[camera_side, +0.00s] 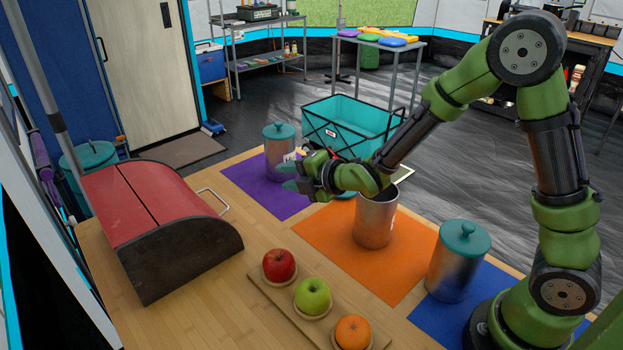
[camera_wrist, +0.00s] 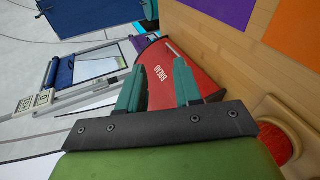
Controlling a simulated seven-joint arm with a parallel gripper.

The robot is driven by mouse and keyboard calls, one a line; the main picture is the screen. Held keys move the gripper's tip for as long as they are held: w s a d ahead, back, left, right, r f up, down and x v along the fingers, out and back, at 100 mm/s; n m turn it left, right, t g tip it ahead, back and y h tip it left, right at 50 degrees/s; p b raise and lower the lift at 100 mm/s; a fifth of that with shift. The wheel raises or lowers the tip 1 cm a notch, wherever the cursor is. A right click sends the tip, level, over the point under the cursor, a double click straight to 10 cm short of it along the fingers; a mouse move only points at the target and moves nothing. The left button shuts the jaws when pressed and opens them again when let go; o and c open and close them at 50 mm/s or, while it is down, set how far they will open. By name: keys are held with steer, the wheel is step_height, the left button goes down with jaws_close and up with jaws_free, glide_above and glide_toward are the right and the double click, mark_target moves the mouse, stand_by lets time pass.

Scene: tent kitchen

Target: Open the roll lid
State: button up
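The bread box with the red roll lid (camera_side: 150,200) stands at the left of the wooden table, with dark side panels and a metal handle (camera_side: 213,201) on its right side. The lid looks shut. My gripper (camera_side: 285,177) is in the air to the right of the box, above the purple mat, apart from the handle. In the wrist view my gripper (camera_wrist: 158,78) has its two teal fingers spread with nothing held between them. The red lid (camera_wrist: 162,75) with the word BREAD shows beyond and between the fingers.
A lidded canister (camera_side: 279,155) stands on the purple mat, an open one (camera_side: 375,220) on the orange mat, another lidded one (camera_side: 458,262) on the blue mat. A board with an apple (camera_side: 279,265), a green apple (camera_side: 312,296) and an orange (camera_side: 353,332) lies in front. Bare table separates box and board.

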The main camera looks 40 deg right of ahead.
mark_target(220, 198)
steer(key=a+f+n, duration=0.1)
steer(key=f+n, duration=0.1)
steer(key=w+a+f+n+y, duration=0.1)
steer(key=a+f+n, duration=0.1)
steer(key=n, duration=0.1)
steer(key=a+f+n+t+y, duration=0.1)
steer(key=f+n, duration=0.2)
steer(key=shift+w+a+f, duration=0.1)
steer(key=shift+w+a, duration=0.15)
steer(key=x, duration=1.6)
steer(key=shift+w+a, duration=0.3)
jaws_close()
